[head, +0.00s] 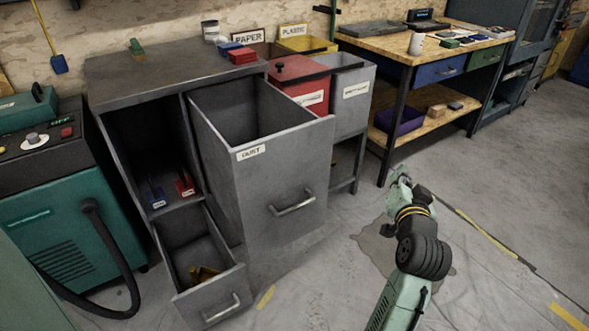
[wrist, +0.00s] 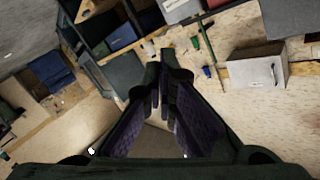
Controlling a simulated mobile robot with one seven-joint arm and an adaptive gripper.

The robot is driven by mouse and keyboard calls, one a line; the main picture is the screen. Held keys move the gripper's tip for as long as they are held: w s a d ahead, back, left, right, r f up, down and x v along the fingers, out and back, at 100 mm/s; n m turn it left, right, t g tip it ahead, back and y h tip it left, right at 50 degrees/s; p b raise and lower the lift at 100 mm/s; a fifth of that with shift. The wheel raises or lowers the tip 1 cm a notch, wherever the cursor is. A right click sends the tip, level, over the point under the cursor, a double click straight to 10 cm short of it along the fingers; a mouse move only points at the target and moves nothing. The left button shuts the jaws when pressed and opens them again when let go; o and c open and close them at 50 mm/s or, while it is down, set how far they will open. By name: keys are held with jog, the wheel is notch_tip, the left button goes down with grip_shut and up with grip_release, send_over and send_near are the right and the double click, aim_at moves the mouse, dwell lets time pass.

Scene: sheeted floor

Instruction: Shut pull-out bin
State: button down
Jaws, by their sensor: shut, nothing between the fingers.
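The pull-out bin (head: 290,165) is a tall grey metal box with a handle on its front and a label that seems to read DUST. In the head view it stands pulled out of the grey cabinet (head: 130,70), its top open and its inside looking empty. My gripper (head: 400,173) is to the right of the bin, apart from its front, above the floor. It is shut and empty. In the wrist view its dark fingers (wrist: 165,75) come together. I cannot make out the bin in the wrist view.
A small lower drawer (head: 208,290) is also open at the left, with yellowish items inside. A teal machine (head: 65,215) with a black hose stands left. A workbench (head: 400,60) stands behind at the right. The floor (head: 500,240) at the right is clear.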

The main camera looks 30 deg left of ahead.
jog(key=s+a+f+m+g+y, duration=0.2)
jog(key=s+a+f+g+y, duration=0.25)
jog(key=s+a+f, duration=0.2)
jog(key=m+g+y, duration=0.2)
jog(key=g+y, duration=0.2)
jog(key=y, duration=0.1)
send_near(288, 177)
jog(key=p+x, duration=0.3)
jog(key=x, duration=0.3)
jog(key=shift+s+r, duration=0.1)
jog(key=shift+r, duration=0.05)
jog(key=shift+w+a+t+p, duration=0.25)
jog(key=shift+a+p, duration=0.05)
jog(key=shift+a, duration=0.2)
